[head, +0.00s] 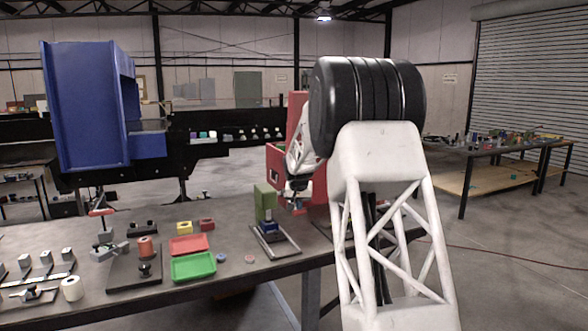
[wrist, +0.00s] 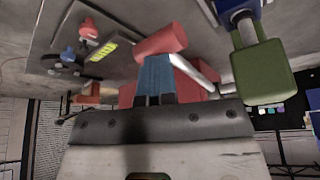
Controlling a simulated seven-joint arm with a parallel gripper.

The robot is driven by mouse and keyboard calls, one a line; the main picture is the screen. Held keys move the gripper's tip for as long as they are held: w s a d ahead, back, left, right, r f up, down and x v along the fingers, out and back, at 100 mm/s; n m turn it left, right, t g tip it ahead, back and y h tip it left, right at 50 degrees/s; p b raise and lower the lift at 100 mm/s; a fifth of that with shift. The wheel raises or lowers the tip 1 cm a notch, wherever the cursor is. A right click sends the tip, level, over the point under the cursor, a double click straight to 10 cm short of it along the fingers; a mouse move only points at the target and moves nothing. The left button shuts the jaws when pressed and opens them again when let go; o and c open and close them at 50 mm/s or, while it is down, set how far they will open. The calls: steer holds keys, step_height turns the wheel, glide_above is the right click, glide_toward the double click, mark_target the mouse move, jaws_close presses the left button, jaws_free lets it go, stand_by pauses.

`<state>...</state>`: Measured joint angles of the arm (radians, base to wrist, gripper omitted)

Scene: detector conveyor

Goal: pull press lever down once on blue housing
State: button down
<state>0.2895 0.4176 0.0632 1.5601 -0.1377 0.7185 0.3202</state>
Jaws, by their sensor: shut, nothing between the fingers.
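The green press (head: 265,203) stands on a grey base plate (head: 282,246) near the right end of the bench. A blue housing (head: 268,228) sits low at the press, partly hidden. The press lever's red handle (head: 299,208) sticks out to the right of the press. In the wrist view, the red handle (wrist: 162,42) and its silver rod (wrist: 192,72) show beside the green press head (wrist: 262,72). My gripper (wrist: 157,58) is shut and empty, its blue fingertips right at the handle. I cannot tell whether they touch it. My gripper (head: 296,193) is small in the head view.
A green tray (head: 194,267), a red tray (head: 188,245), a yellow block (head: 184,227) and a red block (head: 207,225) lie left of the press. Two small discs (head: 221,258) lie between the trays and the plate. A blue machine (head: 85,105) stands behind.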

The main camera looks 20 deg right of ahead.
steer(key=shift+r, duration=1.95)
steer(key=shift+w+r, duration=0.25)
steer(key=shift+r, duration=0.8)
steer(key=shift+w+r, duration=0.2)
steer(key=shift+r, duration=0.9)
steer(key=shift+w+r, duration=0.55)
steer(key=shift+r, duration=0.4)
steer(key=shift+w+r, duration=0.5)
steer(key=shift+r, duration=0.4)
